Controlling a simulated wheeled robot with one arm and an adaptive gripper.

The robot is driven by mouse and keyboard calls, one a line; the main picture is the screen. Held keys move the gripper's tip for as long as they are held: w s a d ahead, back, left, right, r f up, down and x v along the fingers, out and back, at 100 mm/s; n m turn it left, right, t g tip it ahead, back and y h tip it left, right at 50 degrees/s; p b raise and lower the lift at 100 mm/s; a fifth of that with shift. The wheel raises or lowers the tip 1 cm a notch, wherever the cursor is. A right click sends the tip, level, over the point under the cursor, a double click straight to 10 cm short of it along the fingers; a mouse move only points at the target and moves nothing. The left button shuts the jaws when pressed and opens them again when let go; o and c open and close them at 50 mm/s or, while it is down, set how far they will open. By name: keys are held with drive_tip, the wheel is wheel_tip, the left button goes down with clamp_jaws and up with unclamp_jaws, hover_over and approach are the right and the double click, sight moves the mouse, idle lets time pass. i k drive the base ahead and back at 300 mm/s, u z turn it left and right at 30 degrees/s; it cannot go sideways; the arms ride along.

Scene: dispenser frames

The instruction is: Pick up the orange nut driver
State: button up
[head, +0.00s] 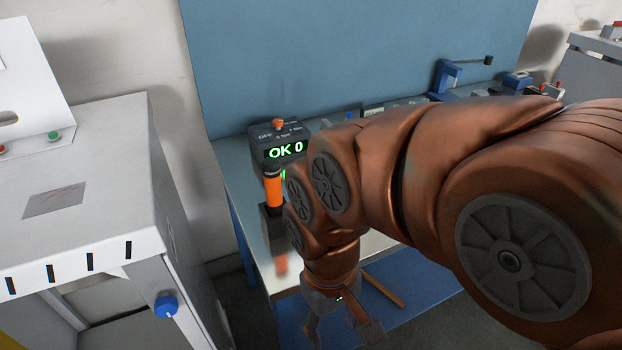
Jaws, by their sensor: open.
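An orange cylindrical handle with a dark top, which looks like the orange nut driver (273,192), stands upright beside the dark box with the green "OK 0" display (286,150). A dark block is below it; I cannot tell how the driver is held. My gripper (342,332) points down at the bottom of the view, below and to the right of the driver. Its fingers are apart and I see nothing between them. My arm hides much of the bench to the right of the driver.
The workbench (236,172) has a blue back panel (350,55). A blue clamp-like tool (447,76) stands further back. A small reddish piece (281,264) shows below the driver. An orange-brown bar (384,290) lies low near my gripper. A white cabinet (95,170) stands at left.

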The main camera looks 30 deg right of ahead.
sight(271, 166)
drive_tip(key=z, duration=2.05)
drive_tip(key=k, duration=1.75)
drive_tip(key=u, duration=1.4)
drive_tip(key=i, duration=1)
drive_tip(key=u, duration=0.05)
